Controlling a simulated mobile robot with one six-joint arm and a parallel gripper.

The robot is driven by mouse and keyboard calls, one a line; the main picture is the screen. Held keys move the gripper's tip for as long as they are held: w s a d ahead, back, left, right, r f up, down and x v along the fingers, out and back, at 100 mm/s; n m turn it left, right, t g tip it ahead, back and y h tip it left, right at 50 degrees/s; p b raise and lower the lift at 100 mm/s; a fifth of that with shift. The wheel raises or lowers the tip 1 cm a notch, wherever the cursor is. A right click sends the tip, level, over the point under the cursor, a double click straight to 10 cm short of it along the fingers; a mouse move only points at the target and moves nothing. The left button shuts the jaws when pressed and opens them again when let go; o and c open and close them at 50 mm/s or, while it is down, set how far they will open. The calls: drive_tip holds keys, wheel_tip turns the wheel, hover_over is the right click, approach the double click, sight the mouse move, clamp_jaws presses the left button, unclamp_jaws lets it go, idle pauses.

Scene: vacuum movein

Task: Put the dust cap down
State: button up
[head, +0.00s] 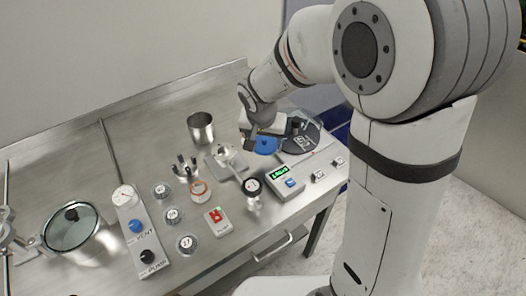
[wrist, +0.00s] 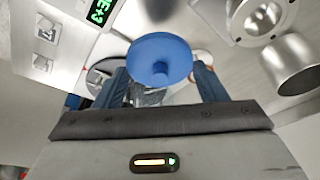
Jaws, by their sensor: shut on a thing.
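The blue dust cap (head: 266,146) is held by my gripper (head: 261,137) above the right part of the steel bench (head: 75,165). In the wrist view the cap (wrist: 160,55) shows as a round blue disc with a short stem, between the two fingers of my gripper (wrist: 162,80). The fingers are shut on it, and their grip on the stem is partly hidden by the disc. The cap appears clear of the bench, but its exact height is hard to tell.
A metal cup (head: 201,130) and a flanged metal fitting (head: 228,163) stand left of the gripper. A dark round plate (head: 302,138) lies right of it. The back left is bare.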

sight(264, 143)
wheel_tip(264, 143, down, 4)
drive_tip(key=shift+r, duration=0.25)
drive_tip(key=shift+f, duration=1.75)
drive_tip(key=shift+f+b, duration=0.2)
drive_tip(key=shift+b, duration=0.15)
drive_tip(key=o, duration=0.7)
drive_tip(key=shift+r, duration=0.2)
